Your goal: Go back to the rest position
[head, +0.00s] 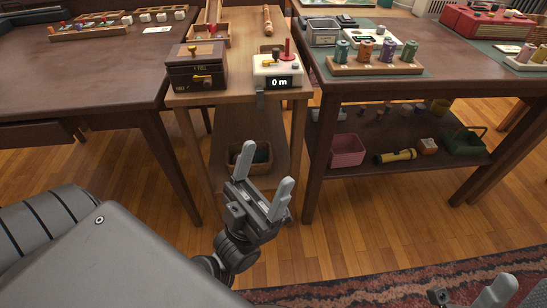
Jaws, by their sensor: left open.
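My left gripper (264,169) is in the lower middle of the head view, with its two grey fingers apart and nothing between them. It is in front of the narrow wooden table (240,101), above the floor and clear of the furniture. A small part of my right gripper (471,291) shows at the bottom right edge. Most of it is cut off, so its jaw state is unclear.
The narrow table holds a dark wooden box (197,73) and a white device (278,70) reading "0 m". A dark desk (85,75) stands left, a table with spools (470,87) right. A patterned rug (400,285) lies on the open floor.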

